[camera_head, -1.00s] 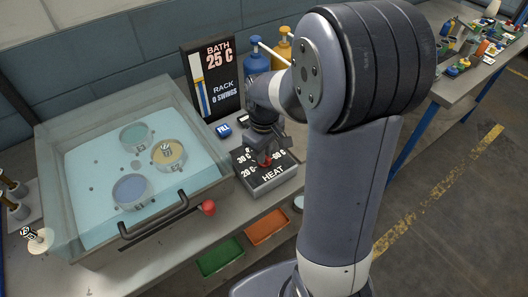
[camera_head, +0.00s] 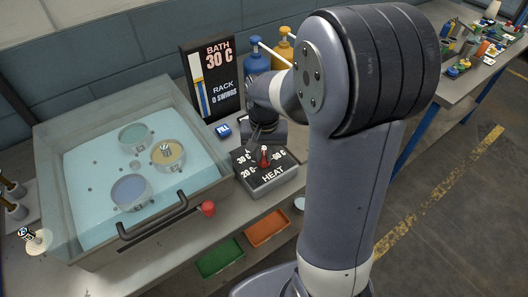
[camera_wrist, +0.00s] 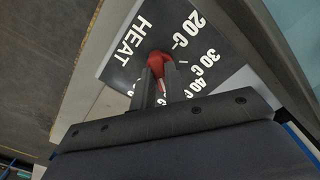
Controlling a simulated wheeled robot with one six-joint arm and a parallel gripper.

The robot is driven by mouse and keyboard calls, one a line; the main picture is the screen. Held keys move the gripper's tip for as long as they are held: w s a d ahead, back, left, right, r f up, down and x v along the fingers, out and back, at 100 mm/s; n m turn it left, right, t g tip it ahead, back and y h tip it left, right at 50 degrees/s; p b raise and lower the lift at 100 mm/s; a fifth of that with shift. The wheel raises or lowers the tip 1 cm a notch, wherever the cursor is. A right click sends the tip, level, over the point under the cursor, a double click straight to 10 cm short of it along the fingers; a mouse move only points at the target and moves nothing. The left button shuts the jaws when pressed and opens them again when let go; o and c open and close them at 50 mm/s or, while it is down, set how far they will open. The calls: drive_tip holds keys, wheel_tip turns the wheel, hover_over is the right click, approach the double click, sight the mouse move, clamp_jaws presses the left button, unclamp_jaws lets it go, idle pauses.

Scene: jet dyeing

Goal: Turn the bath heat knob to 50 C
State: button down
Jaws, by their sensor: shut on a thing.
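The bath heat knob (camera_head: 264,157) is red and sits on the grey HEAT box (camera_head: 268,178), whose top shows temperature marks in white. My gripper (camera_wrist: 162,80) is shut on the red knob (camera_wrist: 160,62) in the wrist view, one finger on each side of it. In the wrist view the marks 20 C, 30 C and 40 C show beside the knob; others are partly hidden by my gripper. The display board (camera_head: 212,85) reads BATH 30 C and a RACK line in swings.
A clear-walled bath (camera_head: 80,165) with several round pots stands left, with a black handle (camera_head: 155,222) and red ball (camera_head: 208,209) in front. Blue (camera_head: 256,62) and yellow (camera_head: 285,50) bottles stand behind. Green (camera_head: 220,259) and orange (camera_head: 267,229) trays sit below.

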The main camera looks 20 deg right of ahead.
sight(264, 156)
drive_tip(key=shift+m, duration=0.8)
drive_tip(key=c, duration=1.4)
unclamp_jaws()
drive_tip(key=shift+c, duration=0.2)
wheel_tip(264, 156, up, 11)
drive_tip(key=shift+f, duration=0.2)
